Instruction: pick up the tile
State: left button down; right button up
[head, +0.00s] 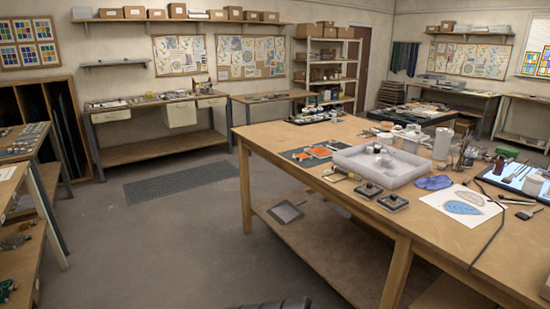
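I cannot tell for sure which piece is the tile. Flat orange pieces (318,152) lie on a dark mat (299,157) near the left edge of the big wooden table (275,137). Two small dark square blocks, one at the left (368,190) and one at the right (392,202), sit near the table's front edge, each with a small raised part on top. A grey flat square (286,213) lies on the table's lower shelf. Neither gripper shows. A dark ribbed part at the bottom edge may be mine.
A pale tray (345,161) with small jars stands behind the dark blocks. A blue leaf drawing (466,202), a purple cloth-like piece (434,183) and a lit panel with brushes lie to the right. The floor (180,250) left of the table is clear, with a grey mat (180,183).

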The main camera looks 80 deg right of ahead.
aim_at(301, 156)
jog(key=z, duration=2.95)
jog(key=u, duration=3.45)
jog(key=z, duration=3.45)
jog(key=i+j+z, duration=0.15)
jog(key=i+j, duration=0.05)
jog(key=i, duration=0.1)
